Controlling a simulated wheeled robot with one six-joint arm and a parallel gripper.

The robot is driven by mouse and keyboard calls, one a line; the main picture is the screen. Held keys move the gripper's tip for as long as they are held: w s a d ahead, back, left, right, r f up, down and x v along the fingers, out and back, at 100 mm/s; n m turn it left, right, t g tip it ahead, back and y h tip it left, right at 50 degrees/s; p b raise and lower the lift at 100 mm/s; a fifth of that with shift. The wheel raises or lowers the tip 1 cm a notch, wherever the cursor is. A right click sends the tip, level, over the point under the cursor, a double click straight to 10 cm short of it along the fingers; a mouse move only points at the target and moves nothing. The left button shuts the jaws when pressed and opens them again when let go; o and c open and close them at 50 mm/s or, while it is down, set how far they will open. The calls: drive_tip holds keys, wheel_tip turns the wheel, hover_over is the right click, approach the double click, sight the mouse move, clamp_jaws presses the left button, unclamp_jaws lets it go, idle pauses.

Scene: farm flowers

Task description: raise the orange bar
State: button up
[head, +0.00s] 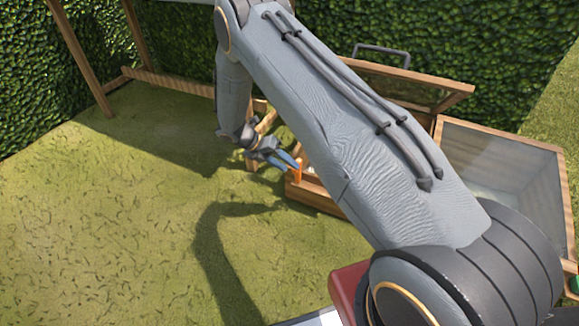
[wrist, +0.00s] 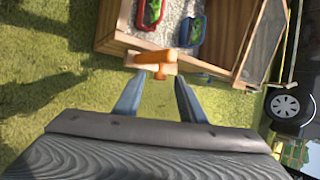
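The orange bar (wrist: 152,58) shows in the wrist view on the near side of a wooden planter box (wrist: 117,42), with a short orange stub pointing toward me. In the head view the bar (head: 297,175) is a small upright orange piece at the box's left corner. My gripper (wrist: 159,79) is open, its two blue-grey fingers spread to either side of the stub. The fingertips are close to the bar; I cannot tell whether they touch it. In the head view my gripper (head: 287,160) is right beside the bar, and my arm hides much of the box.
The planter holds pale gravel with a red tray (wrist: 152,12) and a blue tray (wrist: 190,30) of green plants. An open framed lid (head: 410,80) with a grey handle (head: 382,50) rises behind. Hedges (head: 450,30) stand at the back. Grass (head: 120,220) at left is clear.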

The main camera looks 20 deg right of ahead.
drive_tip(key=p+v, duration=0.1)
drive_tip(key=v, duration=0.4)
drive_tip(key=shift+a+r, duration=0.2)
drive_tip(key=shift+r, duration=0.1)
drive_tip(key=s+a+r+m+y, duration=0.4)
drive_tip(key=s+a+r+m, duration=0.6)
drive_tip(key=s+a+r, duration=0.65)
drive_tip(key=s+a+r+m+y, duration=0.15)
drive_tip(key=s+r+m, duration=0.25)
drive_tip(key=s, duration=0.4)
drive_tip(key=s+r+m+t+y, duration=0.1)
drive_tip(key=s+r+m+y, duration=0.1)
drive_tip(key=s+r+m, duration=0.35)
drive_tip(key=s+a+r+m+y, duration=0.1)
drive_tip(key=s+r+m+y, duration=0.15)
drive_tip(key=s, duration=0.65)
drive_tip(key=d+r+m+h+p, duration=0.1)
drive_tip(key=d+r+m+p, duration=0.2)
drive_tip(key=d+r+p, duration=0.7)
drive_tip(key=d+r+m+p, duration=0.3)
drive_tip(key=d+r+p, duration=0.7)
drive_tip(key=r+p, duration=0.6)
drive_tip(key=p, duration=0.4)
drive_tip(key=shift+d+m+h, duration=0.35)
drive_tip(key=shift+m+h, duration=0.05)
